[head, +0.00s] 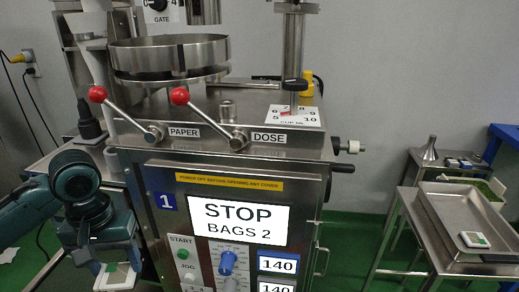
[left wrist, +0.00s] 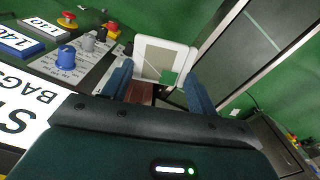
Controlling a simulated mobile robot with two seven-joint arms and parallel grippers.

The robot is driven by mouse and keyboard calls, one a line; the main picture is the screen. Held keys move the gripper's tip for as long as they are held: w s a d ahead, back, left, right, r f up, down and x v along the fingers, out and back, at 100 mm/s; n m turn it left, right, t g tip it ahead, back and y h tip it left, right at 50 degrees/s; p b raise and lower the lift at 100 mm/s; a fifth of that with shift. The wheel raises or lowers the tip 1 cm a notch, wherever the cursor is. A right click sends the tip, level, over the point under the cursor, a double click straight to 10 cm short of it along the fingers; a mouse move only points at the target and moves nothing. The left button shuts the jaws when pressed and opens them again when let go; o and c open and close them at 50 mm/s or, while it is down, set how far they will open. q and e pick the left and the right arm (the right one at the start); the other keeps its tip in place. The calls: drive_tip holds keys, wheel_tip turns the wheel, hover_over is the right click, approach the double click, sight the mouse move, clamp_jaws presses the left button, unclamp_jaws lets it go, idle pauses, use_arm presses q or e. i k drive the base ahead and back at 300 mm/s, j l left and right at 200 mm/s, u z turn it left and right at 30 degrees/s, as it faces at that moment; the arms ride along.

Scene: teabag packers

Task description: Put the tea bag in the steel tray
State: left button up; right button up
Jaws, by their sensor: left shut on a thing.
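My left gripper (head: 112,262) is at the lower left of the head view, in front of the machine's left side. It is shut on a tea bag (head: 122,279), a flat white packet with a green patch. In the left wrist view the tea bag (left wrist: 160,57) shows between the two blue fingers. The steel tray (head: 448,196) lies on a steel table at the right, well away from the gripper. Another white packet with a green patch (head: 473,239) lies in the tray's near end. My right gripper is not in view.
The packing machine stands between my left gripper and the tray; its screen (head: 240,221) reads STOP BAGS 2. Red-knobbed levers (head: 180,96) stick out on top. Behind the tray are a green-filled container (head: 462,178) and a steel funnel (head: 430,153). Green floor lies between machine and table.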

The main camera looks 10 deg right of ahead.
sight(454, 209)
drive_tip(key=l+z, duration=0.3)
drive_tip(key=l, duration=0.3)
drive_tip(key=l+z, duration=0.3)
drive_tip(key=l, duration=0.3)
drive_tip(key=i+l+z, duration=0.1)
drive_tip(key=l+z, duration=0.2)
drive_tip(key=l, duration=0.25)
drive_tip(key=i+z, duration=0.75)
drive_tip(key=z, duration=0.2)
